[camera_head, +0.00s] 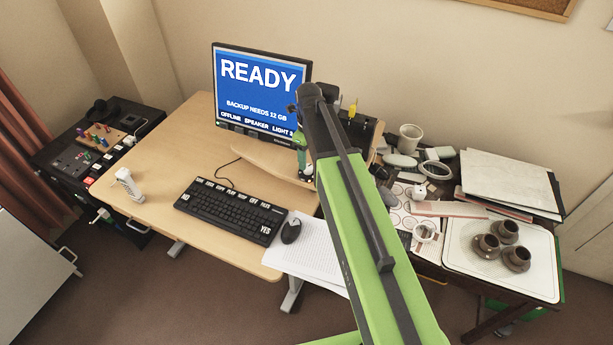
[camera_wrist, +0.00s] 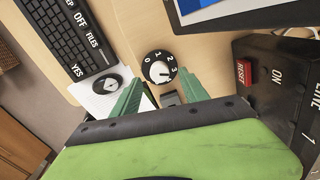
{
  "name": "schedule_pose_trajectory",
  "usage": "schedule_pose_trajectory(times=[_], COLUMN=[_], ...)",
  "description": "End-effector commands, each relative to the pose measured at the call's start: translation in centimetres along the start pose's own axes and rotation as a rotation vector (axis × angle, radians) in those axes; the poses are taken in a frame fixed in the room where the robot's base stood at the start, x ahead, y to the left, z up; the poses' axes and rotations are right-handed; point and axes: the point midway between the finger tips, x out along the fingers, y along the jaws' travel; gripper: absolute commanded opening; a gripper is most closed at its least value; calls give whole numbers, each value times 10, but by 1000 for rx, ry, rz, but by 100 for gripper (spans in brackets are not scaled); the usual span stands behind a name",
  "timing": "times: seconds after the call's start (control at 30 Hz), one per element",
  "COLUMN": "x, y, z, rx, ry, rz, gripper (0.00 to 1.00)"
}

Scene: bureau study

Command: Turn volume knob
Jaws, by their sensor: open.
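The volume knob (camera_wrist: 157,68) is a round black dial with white numbers 0 to 3 and a pale centre. It shows in the wrist view at the top middle, on the wooden surface. A white mark on it sits low, near the 3 side; its exact setting is hard to tell. My gripper (camera_wrist: 160,78) has two green fingers spread apart, one on each side just below the knob in the picture. I cannot tell whether either finger touches it. In the head view my gripper (camera_head: 303,164) is before the monitor's lower right, and my arm hides the knob.
The monitor (camera_head: 262,80) reads READY. The keyboard (camera_head: 230,209) and mouse (camera_head: 291,231) are on the desk (camera_head: 150,160). A black box with a red RESET button (camera_wrist: 244,72) stands right of my gripper. A cluttered side table with brown cups (camera_head: 507,230) is at the right.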

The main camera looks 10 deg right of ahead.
Motion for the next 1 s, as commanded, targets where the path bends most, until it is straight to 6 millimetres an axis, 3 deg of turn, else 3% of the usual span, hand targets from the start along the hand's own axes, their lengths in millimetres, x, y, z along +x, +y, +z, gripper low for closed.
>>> schedule_pose_trajectory(times=[0.03,0.13,0.5,0.9,1.0], x=[22,35,37,37,37], y=[0,0,0,0,4], z=[0,0,0,1,5], rx=[0,0,-1,-1,-3], ry=[0,0,0,0,-1], rz=[0,0,0,-1,-1], gripper=[52,52,51,0,0])
